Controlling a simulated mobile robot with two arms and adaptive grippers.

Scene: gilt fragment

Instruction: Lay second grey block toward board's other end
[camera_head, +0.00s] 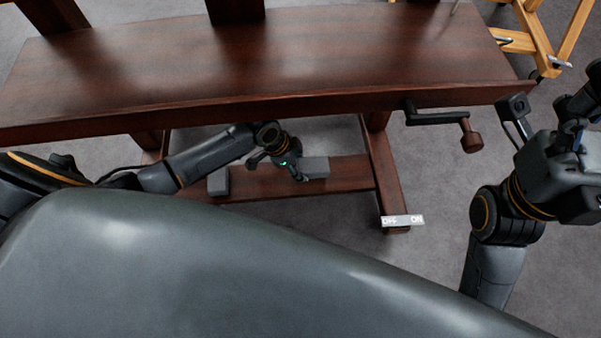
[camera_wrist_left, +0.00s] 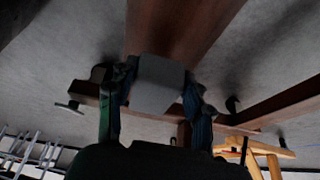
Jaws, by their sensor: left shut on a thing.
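A grey block (camera_head: 316,168) is between the fingers of my left gripper (camera_head: 301,171), toward the right end of the low dark-wood board (camera_head: 262,184). In the left wrist view the same block (camera_wrist_left: 158,82) sits squarely between both fingers, with the board (camera_wrist_left: 182,30) running beyond it. I cannot tell whether it touches the board. Another grey block (camera_head: 219,182) stands at the board's left part, clear of the gripper. My right gripper (camera_head: 560,95) is at the right edge, away from the board and partly cut off; its jaw state is unclear.
A large dark-wood panel (camera_head: 260,55) overhangs the low board. A crank handle (camera_head: 440,118) sticks out at its right. A white OFF/ON plate (camera_head: 403,221) is at the frame's right foot. A light-wood frame (camera_head: 540,45) stands at the upper right.

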